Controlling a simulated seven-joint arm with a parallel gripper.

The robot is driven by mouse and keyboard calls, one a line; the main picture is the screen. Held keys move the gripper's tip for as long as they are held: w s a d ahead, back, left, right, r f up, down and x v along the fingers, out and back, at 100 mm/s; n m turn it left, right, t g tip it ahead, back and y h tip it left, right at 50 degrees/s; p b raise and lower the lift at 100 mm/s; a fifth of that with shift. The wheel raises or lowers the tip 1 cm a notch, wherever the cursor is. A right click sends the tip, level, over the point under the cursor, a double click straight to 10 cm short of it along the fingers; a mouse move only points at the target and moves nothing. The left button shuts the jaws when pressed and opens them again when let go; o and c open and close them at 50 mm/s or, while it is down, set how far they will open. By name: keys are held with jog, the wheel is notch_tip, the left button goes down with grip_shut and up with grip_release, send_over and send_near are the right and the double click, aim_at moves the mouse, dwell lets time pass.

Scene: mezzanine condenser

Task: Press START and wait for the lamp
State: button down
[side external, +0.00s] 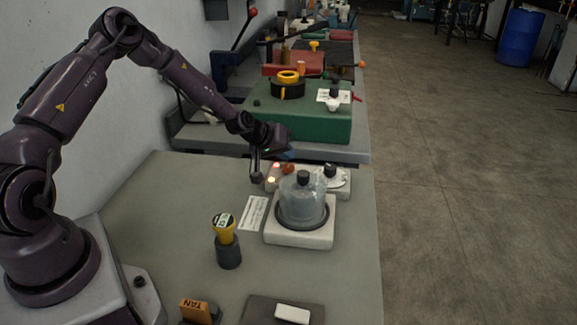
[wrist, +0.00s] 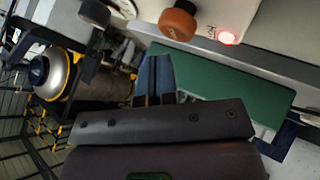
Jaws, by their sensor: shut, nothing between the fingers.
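A pale control panel (side external: 312,186) stands behind a glass vessel with a dark cap (side external: 303,205) on a white base. It carries an orange-brown button (side external: 288,168), which looks large in the wrist view (wrist: 178,22). A lit red lamp (wrist: 226,38) is beside the button, with small lettering too small to read between them. In the side view two small glows (side external: 271,180) show at the panel's left end. My gripper (side external: 286,155) is above and behind the panel, apart from the button. Its blue fingers (wrist: 154,62) are together and empty.
A green box (side external: 305,115) with a yellow ring stands close behind my gripper. A dark knob (side external: 330,170) is on the panel's right. A yellow-topped tool in a dark holder (side external: 228,250), a white card (side external: 253,213) and a tan block (side external: 196,311) are in front.

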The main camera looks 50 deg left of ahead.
aim_at(286, 166)
jog(key=shift+r, duration=2.55)
jog(key=shift+s+d+f, duration=0.15)
jog(key=shift+f, duration=0.05)
jog(key=s, duration=0.1)
jog(key=s+d+f+g, duration=0.1)
jog(key=s+d+f+m+g+h, duration=0.1)
jog(key=s, duration=0.1)
jog(key=shift+f, duration=0.1)
jog(key=s+d+r+m, duration=0.3)
jog(key=s+d+r, duration=0.3)
jog(key=s+r, duration=0.6)
jog(key=s+d+r+m+g+y, duration=0.1)
jog(key=s+d+r+m, duration=0.3)
jog(key=s+r, duration=0.9)
jog(key=s+d, duration=0.3)
jog(key=shift+s+d+g+y, duration=0.2)
jog(key=shift+s+g+y, duration=0.05)
jog(key=shift+g+y, duration=0.05)
jog(key=shift+r, duration=0.1)
dwell(1.6)
